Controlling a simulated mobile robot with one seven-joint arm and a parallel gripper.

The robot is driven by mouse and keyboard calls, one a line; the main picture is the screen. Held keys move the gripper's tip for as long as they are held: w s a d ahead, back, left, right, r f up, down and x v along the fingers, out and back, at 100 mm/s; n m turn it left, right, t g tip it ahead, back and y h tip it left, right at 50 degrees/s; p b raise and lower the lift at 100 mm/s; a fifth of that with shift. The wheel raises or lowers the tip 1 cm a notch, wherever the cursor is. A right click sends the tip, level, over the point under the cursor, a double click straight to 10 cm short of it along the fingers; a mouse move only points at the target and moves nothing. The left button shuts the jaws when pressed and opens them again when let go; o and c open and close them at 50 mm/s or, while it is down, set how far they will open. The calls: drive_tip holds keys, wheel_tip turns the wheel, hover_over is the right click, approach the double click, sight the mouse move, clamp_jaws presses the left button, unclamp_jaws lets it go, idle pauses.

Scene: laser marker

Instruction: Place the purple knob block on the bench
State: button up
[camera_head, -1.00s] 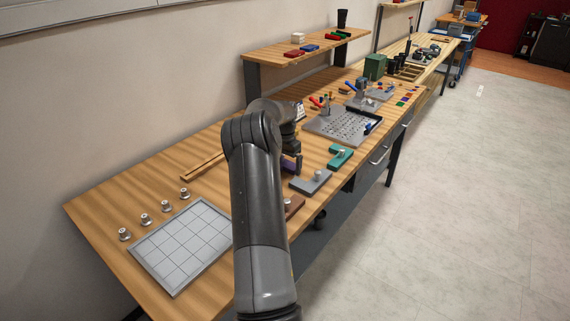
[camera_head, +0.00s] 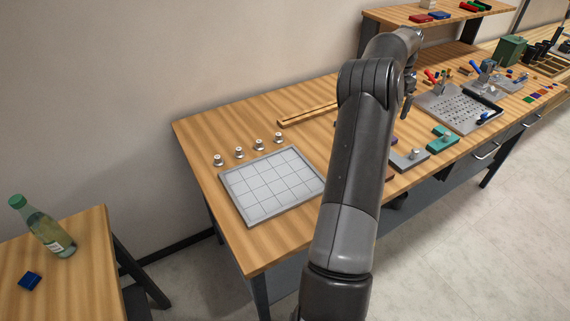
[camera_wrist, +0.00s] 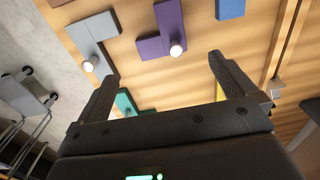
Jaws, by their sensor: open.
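The purple knob block (camera_wrist: 161,34) lies flat on the wooden bench (camera_wrist: 140,70) in the wrist view, an angular block with a pale round knob at one end. In the head view only a sliver of it (camera_head: 393,139) shows, and my arm hides the rest. My gripper (camera_wrist: 164,68) is open and empty, its fingers apart with bench showing between them. It is above the bench, apart from the purple block, and also shows in the head view (camera_head: 407,106).
Grey (camera_head: 408,159) and teal (camera_head: 442,139) knob blocks lie near the bench's front edge. A gridded tray (camera_head: 270,184) and several small knobs (camera_head: 258,145) are at the left. A side table (camera_head: 75,263) holds a bottle (camera_head: 45,228) and a blue block (camera_head: 30,281).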

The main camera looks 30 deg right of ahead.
drive_tip(key=w+a+r+n+t, duration=0.1)
drive_tip(key=w+a+r+n, duration=0.1)
drive_tip(key=a+r, duration=0.45)
drive_tip(key=w+a+r+n+t, duration=0.15)
drive_tip(key=a+r, duration=0.25)
drive_tip(key=a, duration=0.5)
drive_tip(key=s+a+r+n, duration=0.2)
drive_tip(key=a+r, duration=0.1)
drive_tip(key=a, duration=0.7)
drive_tip(key=s+a+r+n, duration=0.2)
drive_tip(key=a+r+n, duration=0.1)
drive_tip(key=a, duration=0.6)
drive_tip(key=s+a+f+n+t, duration=0.1)
drive_tip(key=s+a+f+n, duration=0.2)
drive_tip(key=s+a, duration=0.6)
drive_tip(key=s+a+f+n+t, duration=0.2)
drive_tip(key=s+a+n, duration=0.4)
drive_tip(key=s+a, duration=0.4)
drive_tip(key=a+f, duration=0.1)
drive_tip(key=a, duration=0.3)
drive_tip(key=shift+a+f, duration=0.2)
